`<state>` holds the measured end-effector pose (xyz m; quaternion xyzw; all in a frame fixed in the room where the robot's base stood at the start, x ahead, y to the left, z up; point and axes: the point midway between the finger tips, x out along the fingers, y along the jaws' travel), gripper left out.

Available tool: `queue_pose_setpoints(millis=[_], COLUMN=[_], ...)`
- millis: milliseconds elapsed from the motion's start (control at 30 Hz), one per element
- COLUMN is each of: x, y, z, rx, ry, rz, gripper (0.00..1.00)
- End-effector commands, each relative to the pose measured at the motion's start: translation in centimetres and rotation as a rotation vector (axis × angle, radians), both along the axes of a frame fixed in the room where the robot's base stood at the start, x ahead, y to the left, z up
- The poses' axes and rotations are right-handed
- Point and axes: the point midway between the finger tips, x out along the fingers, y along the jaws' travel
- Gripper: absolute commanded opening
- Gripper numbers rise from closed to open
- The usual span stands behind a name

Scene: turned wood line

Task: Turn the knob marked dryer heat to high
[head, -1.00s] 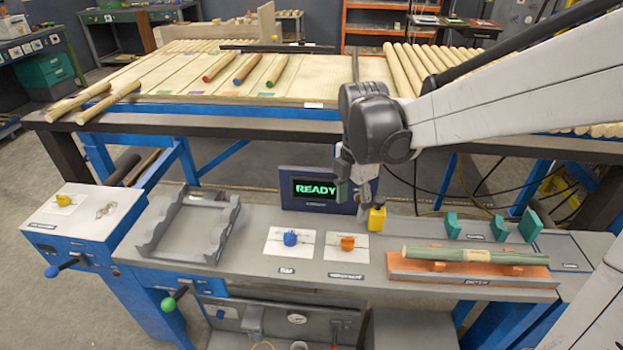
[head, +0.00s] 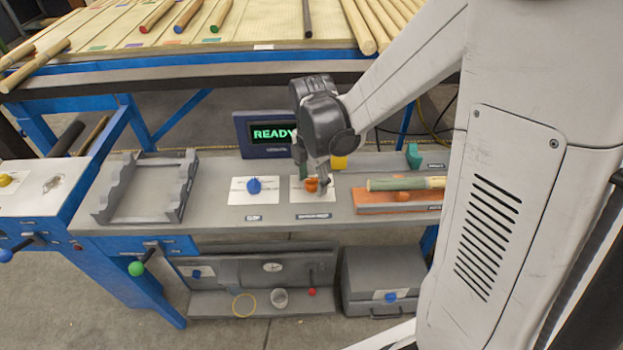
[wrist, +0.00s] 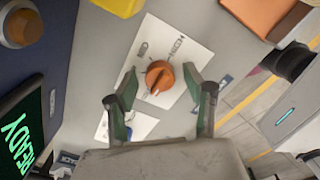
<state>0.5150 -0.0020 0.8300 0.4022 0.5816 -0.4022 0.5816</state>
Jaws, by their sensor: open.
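An orange knob (head: 311,184) sits on a white plate on the grey bench, right of a blue knob (head: 254,186) on its own plate. The label in front of the orange knob is too small to read surely. My gripper (head: 315,174) is low over this knob. In the wrist view my gripper (wrist: 161,82) is open, with green-padded fingers on either side of the knob, apart from it.
A screen (head: 268,134) reading READY stands behind the knobs, with a yellow block (head: 339,162) to its right. A turned green-and-wood piece (head: 385,184) lies on an orange rest at the right. A grey cradle (head: 145,190) stands at the left.

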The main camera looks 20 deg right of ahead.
Motion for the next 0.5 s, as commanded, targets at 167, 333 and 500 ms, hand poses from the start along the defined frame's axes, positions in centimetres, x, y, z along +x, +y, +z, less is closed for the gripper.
queue_pose_setpoints(millis=[167, 333, 500], x=[0.0, 0.0, 0.0], y=[0.0, 0.0, 0.0], z=[0.03, 0.03, 0.03], rx=[0.0, 0.0, 0.0], ry=[0.0, 0.0, 0.0], rz=[0.0, 0.0, 0.0], gripper=[0.43, 0.2, 0.02])
